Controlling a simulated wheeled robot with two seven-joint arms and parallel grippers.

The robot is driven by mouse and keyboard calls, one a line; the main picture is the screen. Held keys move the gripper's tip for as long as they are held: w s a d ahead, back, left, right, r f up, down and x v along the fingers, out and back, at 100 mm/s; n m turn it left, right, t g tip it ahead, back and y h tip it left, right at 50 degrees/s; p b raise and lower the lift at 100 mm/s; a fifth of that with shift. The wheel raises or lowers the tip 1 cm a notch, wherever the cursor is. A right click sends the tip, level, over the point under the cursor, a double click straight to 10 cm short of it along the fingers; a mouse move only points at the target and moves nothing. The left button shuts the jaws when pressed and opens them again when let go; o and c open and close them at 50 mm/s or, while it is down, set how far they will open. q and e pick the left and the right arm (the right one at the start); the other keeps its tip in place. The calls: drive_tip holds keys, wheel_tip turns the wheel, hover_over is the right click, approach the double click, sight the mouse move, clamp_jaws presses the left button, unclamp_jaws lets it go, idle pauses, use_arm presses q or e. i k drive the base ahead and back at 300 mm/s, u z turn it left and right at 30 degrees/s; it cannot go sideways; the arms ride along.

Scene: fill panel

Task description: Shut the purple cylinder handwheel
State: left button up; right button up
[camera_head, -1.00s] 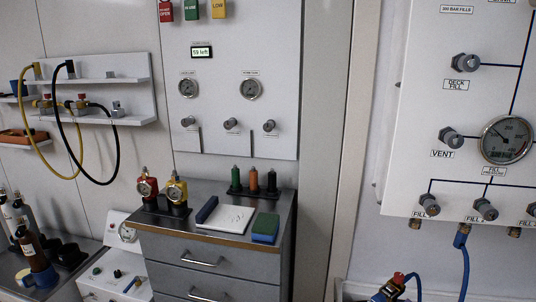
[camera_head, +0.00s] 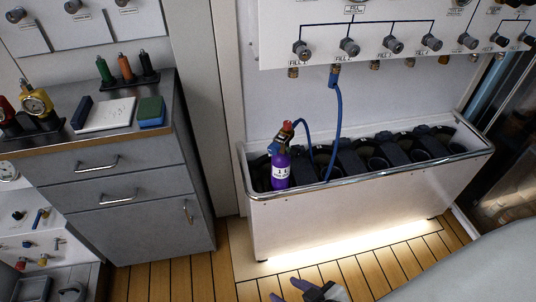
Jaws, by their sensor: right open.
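The purple cylinder (camera_head: 280,172) stands upright at the left end of a white trough under the fill panel. Its handwheel (camera_head: 287,127) looks red-orange and sits at the top of the valve. A blue fitting (camera_head: 273,148) is at the valve, and a blue hose (camera_head: 338,120) runs from the cylinder up to the panel. How far the handwheel is turned cannot be told. My right gripper (camera_head: 288,291) is at the bottom edge, open and empty, below and well apart from the cylinder. My left gripper is out of view.
The trough (camera_head: 350,200) has a raised metal rim and several black holders. The fill panel (camera_head: 380,55) with several knobs overhangs it. A grey drawer cabinet (camera_head: 110,180) stands at the left. Wooden floor (camera_head: 225,275) lies clear in front.

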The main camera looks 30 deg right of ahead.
sight(294, 152)
drive_tip(key=z, duration=0.5)
drive_tip(key=k, duration=1.2)
drive_tip(key=z, duration=1.2)
drive_tip(key=i, duration=1.05)
drive_tip(key=u, duration=0.9)
drive_tip(key=i, duration=0.8)
drive_tip(key=u, duration=0.9)
